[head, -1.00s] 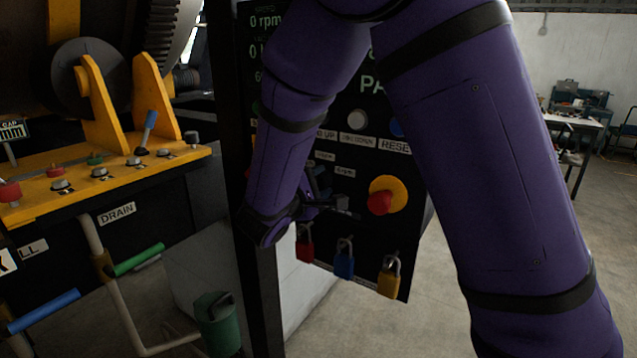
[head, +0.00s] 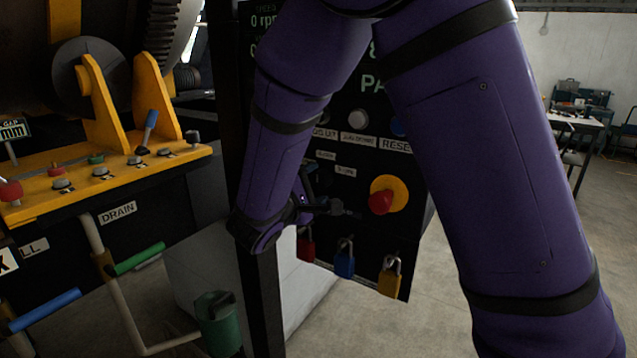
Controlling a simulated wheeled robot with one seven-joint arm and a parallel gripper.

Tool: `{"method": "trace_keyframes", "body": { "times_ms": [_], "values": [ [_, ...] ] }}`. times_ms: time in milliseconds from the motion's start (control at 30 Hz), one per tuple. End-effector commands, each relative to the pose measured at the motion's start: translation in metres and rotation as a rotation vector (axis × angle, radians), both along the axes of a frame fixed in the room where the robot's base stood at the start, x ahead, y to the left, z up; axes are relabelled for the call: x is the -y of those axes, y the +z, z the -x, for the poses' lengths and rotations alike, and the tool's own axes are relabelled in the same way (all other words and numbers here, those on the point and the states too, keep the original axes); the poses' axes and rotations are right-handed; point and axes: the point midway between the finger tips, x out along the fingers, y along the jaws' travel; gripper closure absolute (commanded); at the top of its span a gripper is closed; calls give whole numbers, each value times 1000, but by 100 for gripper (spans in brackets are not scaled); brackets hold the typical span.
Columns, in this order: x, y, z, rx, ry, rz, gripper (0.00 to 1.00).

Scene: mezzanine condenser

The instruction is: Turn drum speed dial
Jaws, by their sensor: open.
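The dark control panel (head: 375,255) stands upright in the middle of the head view. My gripper (head: 346,208) is in front of its lower middle, pointing right, small and dark against the panel. It is open, and I see nothing between its fingers. I cannot make out the drum speed dial. My purple forearm covers the panel's left side, so the dial may be hidden there or behind the gripper. The gripper's contact with the panel cannot be told.
A red emergency button (head: 381,202) on a yellow disc sits just right of my gripper. Red (head: 306,246), blue (head: 345,260) and yellow (head: 389,279) padlocks hang below. A yellow machine ledge (head: 110,175) with knobs is at left.

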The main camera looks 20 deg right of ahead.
Motion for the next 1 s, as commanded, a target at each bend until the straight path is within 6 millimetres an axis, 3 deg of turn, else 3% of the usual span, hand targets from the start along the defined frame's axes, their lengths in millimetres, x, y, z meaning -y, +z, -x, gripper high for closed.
{"method": "trace_keyframes", "body": {
  "times_ms": [300, 500, 1000],
  "values": [
    [-49, -1, 36, -1, 5, -1, 31],
    [-66, -2, 49, -1, 3, 0, 31],
    [-64, 0, 53, -7, -15, -13, 31]
  ]
}}
